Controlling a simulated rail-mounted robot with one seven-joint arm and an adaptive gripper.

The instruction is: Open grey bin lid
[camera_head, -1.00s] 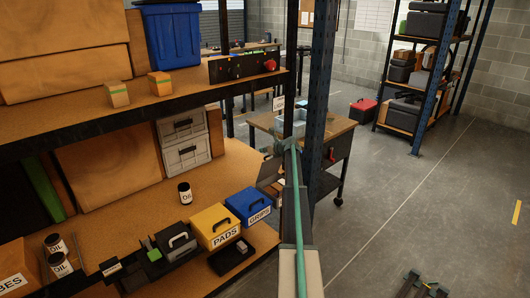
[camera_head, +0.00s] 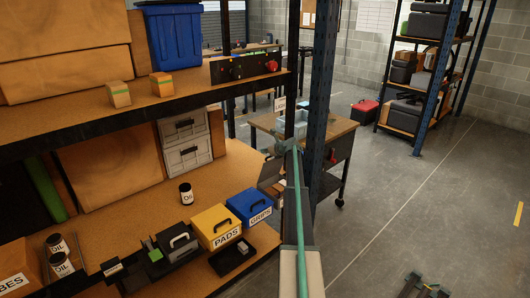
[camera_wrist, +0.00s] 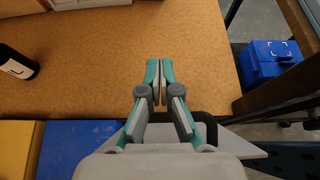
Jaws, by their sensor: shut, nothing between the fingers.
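A dark grey bin (camera_head: 178,243) with a handle on its lid stands on the lower shelf, left of a yellow PADS bin (camera_head: 215,226) and a blue GRIPS bin (camera_head: 249,205). Its lid looks down, though its label and front are hard to make out. In the wrist view, my gripper (camera_wrist: 153,62) is shut and empty over the shelf board, to the right of the yellow lid (camera_wrist: 18,146) and blue lid (camera_wrist: 72,148). The grey bin is out of that view. In the head view my arm reaches past the right end of the bin row.
An OIL can (camera_head: 186,194) stands behind the bins, with grey cases (camera_head: 187,145) farther back. A black tray (camera_head: 232,258) lies in front of the yellow bin. A blue upright post (camera_head: 321,100) stands close to my arm. The upper shelf (camera_head: 130,112) overhangs the board.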

